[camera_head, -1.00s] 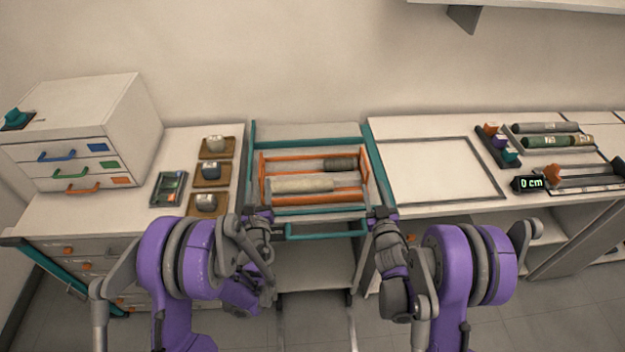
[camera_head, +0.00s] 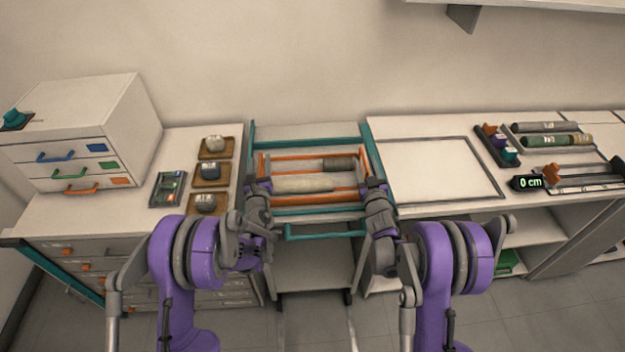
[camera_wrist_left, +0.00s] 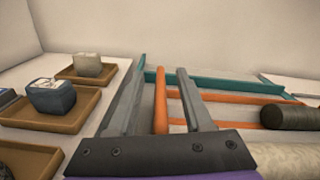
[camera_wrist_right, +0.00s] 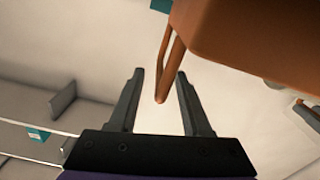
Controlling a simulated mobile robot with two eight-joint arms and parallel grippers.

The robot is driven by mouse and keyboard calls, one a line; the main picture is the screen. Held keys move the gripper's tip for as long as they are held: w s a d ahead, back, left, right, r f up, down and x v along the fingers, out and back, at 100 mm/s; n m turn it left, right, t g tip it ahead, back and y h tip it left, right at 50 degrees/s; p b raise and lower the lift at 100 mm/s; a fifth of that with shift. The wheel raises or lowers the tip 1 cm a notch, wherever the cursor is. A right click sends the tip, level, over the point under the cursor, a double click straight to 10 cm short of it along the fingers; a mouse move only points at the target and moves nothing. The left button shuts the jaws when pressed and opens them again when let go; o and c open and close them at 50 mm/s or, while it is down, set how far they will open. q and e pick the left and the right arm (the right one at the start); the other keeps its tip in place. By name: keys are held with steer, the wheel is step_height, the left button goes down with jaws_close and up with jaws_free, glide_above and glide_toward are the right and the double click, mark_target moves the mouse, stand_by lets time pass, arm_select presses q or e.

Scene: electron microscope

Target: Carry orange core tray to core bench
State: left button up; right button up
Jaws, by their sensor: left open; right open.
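The orange core tray (camera_head: 301,155) lies on the teal-railed cart between the two counters. It holds a pale core (camera_head: 303,185) and a shorter dark core (camera_head: 338,164). My left gripper (camera_head: 261,180) is at the tray's left end; in the left wrist view its open fingers (camera_wrist_left: 156,100) stand either side of the orange end bar (camera_wrist_left: 161,98). My right gripper (camera_head: 372,183) is at the tray's right end; in the right wrist view its open fingers (camera_wrist_right: 158,88) have an orange handle (camera_wrist_right: 162,80) between their tips. The bench to the right has a framed empty area (camera_head: 440,165).
Three brown trays with rock samples (camera_head: 212,175) stand close left of the cart. A drawer cabinet (camera_head: 85,135) is further left. A dark rack (camera_head: 497,146), core rods (camera_head: 553,140) and a "0 cm" display (camera_head: 528,183) occupy the right bench. The cart's teal handle (camera_head: 325,232) is in front.

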arm_select(q)
jaws_close()
arm_select(e)
jaws_close()
arm_select(q)
steer(key=shift+a, duration=0.1)
arm_select(e)
steer(key=shift+r, duration=0.1)
stand_by(0.8)
